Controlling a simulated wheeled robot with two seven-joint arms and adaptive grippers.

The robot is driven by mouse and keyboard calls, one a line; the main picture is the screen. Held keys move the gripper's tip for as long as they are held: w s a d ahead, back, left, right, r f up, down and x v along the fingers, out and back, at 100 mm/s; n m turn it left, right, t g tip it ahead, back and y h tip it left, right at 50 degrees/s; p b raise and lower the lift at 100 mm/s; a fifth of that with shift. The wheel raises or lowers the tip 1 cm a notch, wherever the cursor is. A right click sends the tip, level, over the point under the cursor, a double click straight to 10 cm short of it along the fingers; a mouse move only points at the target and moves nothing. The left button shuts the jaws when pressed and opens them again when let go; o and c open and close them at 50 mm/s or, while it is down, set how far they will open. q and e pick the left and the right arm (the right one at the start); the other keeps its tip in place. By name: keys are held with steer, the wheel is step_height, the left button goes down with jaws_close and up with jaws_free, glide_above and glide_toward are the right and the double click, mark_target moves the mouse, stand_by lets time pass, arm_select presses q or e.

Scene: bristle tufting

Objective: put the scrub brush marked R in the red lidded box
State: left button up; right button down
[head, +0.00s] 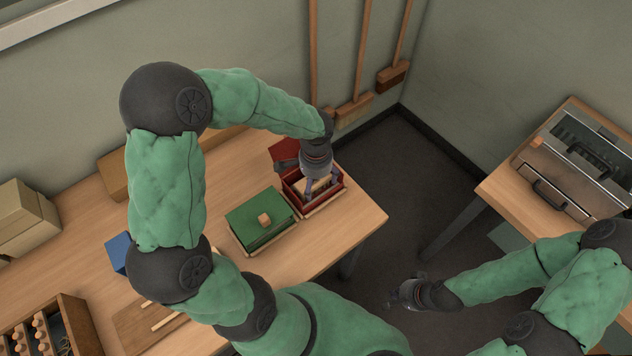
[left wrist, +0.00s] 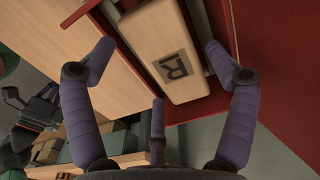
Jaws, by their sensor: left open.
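The red box (head: 340,198) stands open near the right end of the bench, its red lid (head: 284,150) raised behind it. The pale wooden scrub brush marked R (left wrist: 165,62) lies within the box's red walls (left wrist: 270,65), its R label facing the left wrist camera. My left gripper (head: 318,190) is over the box. Its fingers (left wrist: 158,62) are open, one to each side of the brush with gaps between. How deep the brush sits is hidden. My right gripper (head: 408,294) hangs over the floor away from the bench; its finger opening is unclear.
A green box (head: 262,232) with a wooden knob is shut beside the red box. A blue box (head: 118,252) and a wooden rack (head: 72,318) are further left. A metal case (head: 570,165) stands on the right table. Brooms lean against the wall.

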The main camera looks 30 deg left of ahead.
mark_target(316, 183)
arm_select(q)
step_height(316, 183, up, 10)
steer(key=p, duration=0.3)
steer(key=shift+r, duration=0.15)
stand_by(1.6)
